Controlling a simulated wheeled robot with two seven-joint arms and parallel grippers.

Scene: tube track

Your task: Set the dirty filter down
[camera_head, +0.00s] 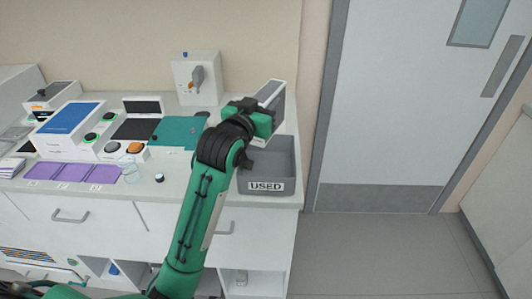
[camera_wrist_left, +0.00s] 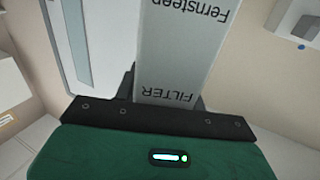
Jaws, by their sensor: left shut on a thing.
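The dirty filter (camera_head: 270,105) is a grey flat panel with a white frame, held upright and slightly tilted above the grey bin marked USED (camera_head: 265,187). In the left wrist view the filter (camera_wrist_left: 180,50) shows its grey edge with the printed words Fernsteen and FILTER. My left gripper (camera_head: 262,118) is shut on the filter over the back part of the bin. The gripper and arm hide part of the filter and the bin's left side. I cannot tell whether the filter's lower edge touches the bin. My right gripper is not in view.
The white counter (camera_head: 200,178) holds a blue-topped device (camera_head: 70,117), a teal mat (camera_head: 178,132), purple mats (camera_head: 72,172) and a glass beaker (camera_head: 132,170). A wall box with a lever (camera_head: 196,78) stands behind. The bin sits at the counter's right end, beside open floor.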

